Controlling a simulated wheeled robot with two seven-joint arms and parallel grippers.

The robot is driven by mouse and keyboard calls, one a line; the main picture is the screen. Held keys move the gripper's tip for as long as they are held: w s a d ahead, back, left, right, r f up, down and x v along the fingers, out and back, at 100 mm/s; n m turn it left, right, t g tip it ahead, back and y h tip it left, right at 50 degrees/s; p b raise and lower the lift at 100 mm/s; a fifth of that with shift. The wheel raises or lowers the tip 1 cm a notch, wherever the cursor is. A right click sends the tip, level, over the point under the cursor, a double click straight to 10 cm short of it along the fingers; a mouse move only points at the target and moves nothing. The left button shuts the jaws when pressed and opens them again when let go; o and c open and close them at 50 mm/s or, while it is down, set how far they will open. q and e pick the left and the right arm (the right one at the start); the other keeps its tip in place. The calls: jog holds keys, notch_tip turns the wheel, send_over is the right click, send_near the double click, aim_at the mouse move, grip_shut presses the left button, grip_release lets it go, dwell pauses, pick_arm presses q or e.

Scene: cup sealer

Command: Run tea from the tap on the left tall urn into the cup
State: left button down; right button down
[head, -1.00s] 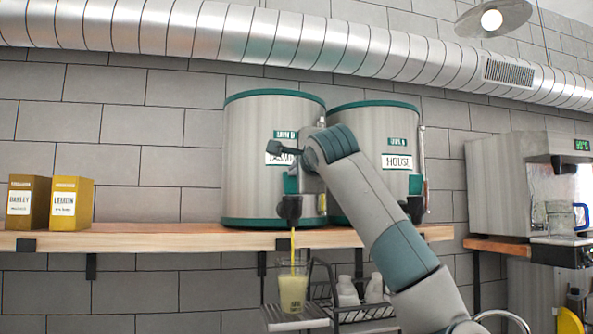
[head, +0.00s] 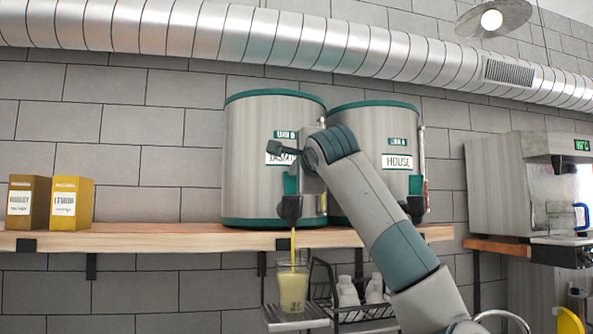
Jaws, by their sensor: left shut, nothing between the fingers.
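The left tall urn (head: 245,180), steel with green rims, stands on the wooden shelf with its label partly hidden behind my gripper. Its dark tap (head: 291,208) is at the lower front, and a thin yellow stream of tea (head: 293,245) runs straight down from it. The stream falls into the clear cup (head: 293,292), which stands upright on a small ledge below the shelf and holds yellow tea. My left gripper (head: 276,149) is shut and empty in front of the urn, above the tap. It hides the tap's upper part. My right gripper is not in view.
The right urn (head: 375,130), labelled HOUSE, stands beside the left one, partly behind my arm. A wire rack (head: 357,312) with white bottles is beside the cup. Two tea boxes (head: 71,203) stand at the left of the shelf (head: 150,237). The shelf between boxes and urn is clear.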

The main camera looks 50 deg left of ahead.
pick_arm(q)
jog(key=shift+d, duration=0.1)
dwell(0.8)
jog(key=r+b+v, duration=0.2)
jog(key=b+v, duration=0.3)
jog(key=v, duration=0.8)
jog(key=shift+s+d+r, duration=0.2)
jog(key=shift+s+d, duration=0.05)
jog(key=shift+a+f, duration=0.1)
jog(key=shift+f, duration=0.05)
dwell(0.3)
